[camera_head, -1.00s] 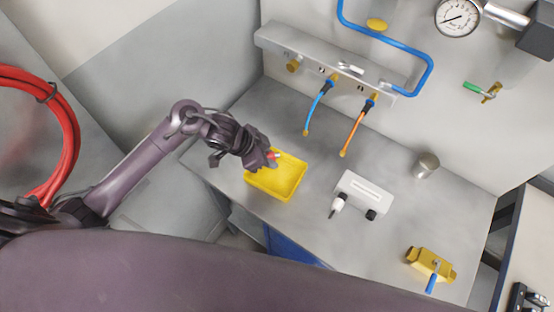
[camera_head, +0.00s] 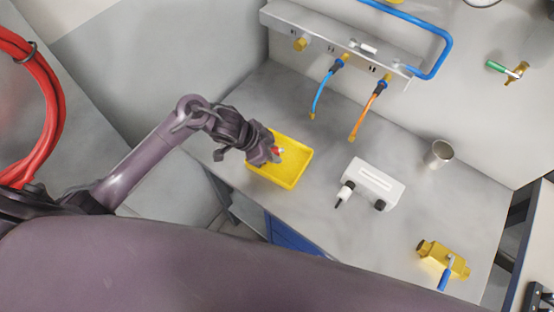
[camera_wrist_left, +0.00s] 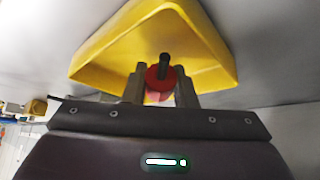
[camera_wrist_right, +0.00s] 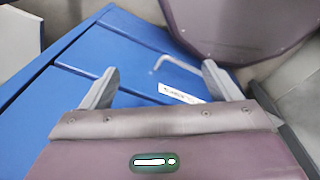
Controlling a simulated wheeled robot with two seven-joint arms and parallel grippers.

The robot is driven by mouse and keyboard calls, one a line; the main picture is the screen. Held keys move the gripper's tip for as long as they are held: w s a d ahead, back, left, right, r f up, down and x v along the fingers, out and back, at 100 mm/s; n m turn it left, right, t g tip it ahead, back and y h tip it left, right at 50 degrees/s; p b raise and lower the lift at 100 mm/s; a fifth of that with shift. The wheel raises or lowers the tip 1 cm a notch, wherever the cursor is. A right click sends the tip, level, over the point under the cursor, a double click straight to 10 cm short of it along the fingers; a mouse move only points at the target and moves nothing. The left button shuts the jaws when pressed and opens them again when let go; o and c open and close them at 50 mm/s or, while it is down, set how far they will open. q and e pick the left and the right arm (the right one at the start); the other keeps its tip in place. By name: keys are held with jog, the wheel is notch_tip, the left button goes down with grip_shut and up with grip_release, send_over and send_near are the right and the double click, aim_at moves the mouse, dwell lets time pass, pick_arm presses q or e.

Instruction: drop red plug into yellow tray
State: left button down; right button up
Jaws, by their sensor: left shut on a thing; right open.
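The red plug (camera_head: 277,150) shows at the tip of my left gripper (camera_head: 270,154) in the head view. In the left wrist view the plug (camera_wrist_left: 157,80) is red with a dark stem, held between the two fingers of my left gripper (camera_wrist_left: 160,86). The yellow tray (camera_head: 296,177) lies on the grey bench, and the plug is over its left part. In the left wrist view the tray (camera_wrist_left: 205,50) fills the space beyond the plug. My right gripper (camera_wrist_right: 158,85) is open and empty in the right wrist view, facing a blue drawer front.
A white device (camera_head: 374,183) stands right of the tray. A blue hose (camera_head: 321,92) and an orange hose (camera_head: 366,112) hang from the manifold behind. A metal cup (camera_head: 438,154) and a yellow valve (camera_head: 443,260) are further right. The blue cabinet (camera_wrist_right: 110,50) is near my right gripper.

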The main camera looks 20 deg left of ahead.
pick_arm(q)
jog(key=shift+r, duration=0.1)
jog(key=c, duration=1.1)
grip_release()
jog(key=v, duration=0.7)
jog(key=shift+s+a+r+b, duration=0.1)
jog(key=shift+a+r+b, duration=0.1)
jog(key=shift+r+b, duration=0.1)
jog(key=shift+s, duration=0.1)
